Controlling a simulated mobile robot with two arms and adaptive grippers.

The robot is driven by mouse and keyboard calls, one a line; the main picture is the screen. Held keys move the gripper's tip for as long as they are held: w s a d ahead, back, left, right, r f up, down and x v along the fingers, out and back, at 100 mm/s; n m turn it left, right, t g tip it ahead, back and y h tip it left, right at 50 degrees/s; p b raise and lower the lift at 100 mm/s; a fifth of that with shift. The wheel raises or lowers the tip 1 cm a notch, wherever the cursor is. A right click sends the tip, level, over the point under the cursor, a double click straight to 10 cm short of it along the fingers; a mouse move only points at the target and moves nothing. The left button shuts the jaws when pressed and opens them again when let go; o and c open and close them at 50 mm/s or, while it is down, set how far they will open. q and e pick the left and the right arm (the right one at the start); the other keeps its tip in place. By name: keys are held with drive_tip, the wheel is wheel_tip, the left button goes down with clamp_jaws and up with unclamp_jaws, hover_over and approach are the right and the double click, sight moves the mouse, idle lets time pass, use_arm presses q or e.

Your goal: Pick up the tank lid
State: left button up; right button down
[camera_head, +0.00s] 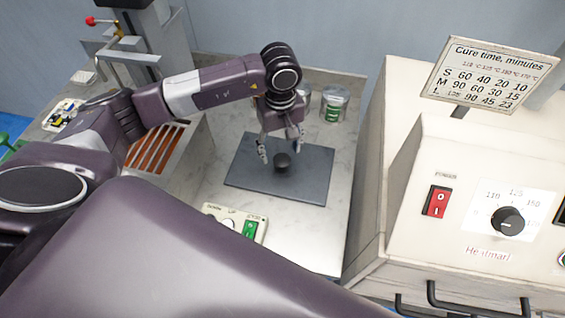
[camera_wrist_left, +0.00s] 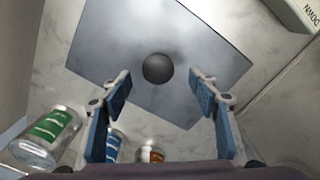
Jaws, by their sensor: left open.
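The tank lid (camera_head: 310,182) is a flat dark grey square plate with a round black knob (camera_head: 282,162) at its middle. It lies on the pale marbled bench top. In the left wrist view, the lid (camera_wrist_left: 125,35) fills the upper middle, with its knob (camera_wrist_left: 157,68) between the fingertips in the picture. My left gripper (camera_head: 281,152) points down over the knob with its fingers apart and nothing between them. In the left wrist view, the open fingers (camera_wrist_left: 160,80) stand on either side of the knob; I cannot tell the exact height gap. My right gripper is not in view.
Jars stand behind the lid, one with a green label (camera_head: 332,107). A control box (camera_head: 237,222) with a green switch sits in front. A cream oven (camera_head: 440,175) with a cure-time sign (camera_head: 490,75) borders the right. An orange-slatted opening (camera_head: 154,148) is at left.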

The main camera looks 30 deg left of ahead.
sight(282, 159)
use_arm(q)
wheel_tip(282, 159, down, 4)
drive_tip(key=shift+w+d+p, duration=0.1)
drive_tip(key=shift+d+p, duration=0.05)
drive_tip(key=shift+p, duration=0.45)
drive_tip(key=shift+f, duration=0.3)
drive_tip(key=c, duration=0.8)
clamp_jaws()
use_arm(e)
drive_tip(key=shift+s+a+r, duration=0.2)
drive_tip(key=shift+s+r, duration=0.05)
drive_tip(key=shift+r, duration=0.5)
